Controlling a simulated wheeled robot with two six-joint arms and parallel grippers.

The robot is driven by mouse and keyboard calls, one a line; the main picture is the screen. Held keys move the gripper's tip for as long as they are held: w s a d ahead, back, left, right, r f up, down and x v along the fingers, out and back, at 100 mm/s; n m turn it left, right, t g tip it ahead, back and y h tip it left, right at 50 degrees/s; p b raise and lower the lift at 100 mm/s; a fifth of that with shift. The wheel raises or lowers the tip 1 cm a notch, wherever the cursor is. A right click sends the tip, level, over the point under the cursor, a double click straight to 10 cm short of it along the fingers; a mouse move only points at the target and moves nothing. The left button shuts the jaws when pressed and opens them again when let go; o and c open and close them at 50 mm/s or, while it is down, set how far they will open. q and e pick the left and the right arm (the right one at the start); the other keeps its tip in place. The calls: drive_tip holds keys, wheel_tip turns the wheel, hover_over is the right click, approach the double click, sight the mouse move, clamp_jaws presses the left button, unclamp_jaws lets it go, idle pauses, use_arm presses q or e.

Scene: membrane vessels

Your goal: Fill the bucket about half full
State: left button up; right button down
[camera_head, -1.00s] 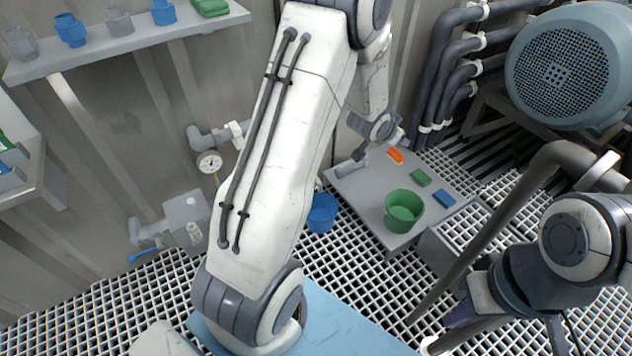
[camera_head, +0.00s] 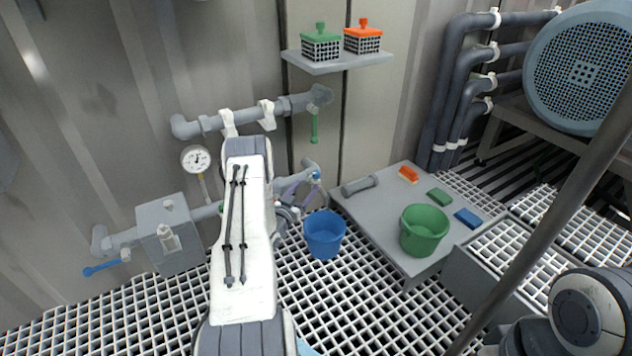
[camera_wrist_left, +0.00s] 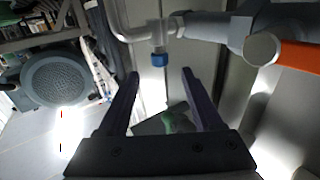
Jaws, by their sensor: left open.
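A blue bucket (camera_head: 325,234) stands upright low by the wall, below the blue-ended spout (camera_head: 316,176) of the wall pipe. I cannot tell if it holds water. A green bucket (camera_head: 424,230) stands on the grey bench. My left gripper (camera_head: 302,194) is by the spout, above and left of the blue bucket, partly hidden by my arm. In the left wrist view my left gripper (camera_wrist_left: 160,74) is open with nothing between its fingers. The spout's blue tip (camera_wrist_left: 158,60) shows just beyond the fingertips, and an orange handle (camera_wrist_left: 300,54) is at right. My right gripper is out of view.
The grey bench (camera_head: 375,213) also carries orange, green and blue blocks. A gauge (camera_head: 196,159), a grey box (camera_head: 168,236) and pipes are on the wall. A shelf (camera_head: 337,62) holds two lidded baskets. Grating floor is open in front.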

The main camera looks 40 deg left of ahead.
sight(315, 177)
use_arm(q)
drive_tip(key=w+b, duration=0.1)
drive_tip(key=w, duration=0.1)
drive_tip(key=w+a+b, duration=0.1)
drive_tip(key=w, duration=0.2)
drive_tip(key=w+b, duration=0.1)
drive_tip(key=w, duration=0.1)
drive_tip(key=shift+w+a+f+b, duration=0.15)
drive_tip(key=shift+b, duration=0.25)
drive_tip(key=shift+w+a, duration=0.15)
drive_tip(key=shift+w, duration=0.4)
clamp_jaws()
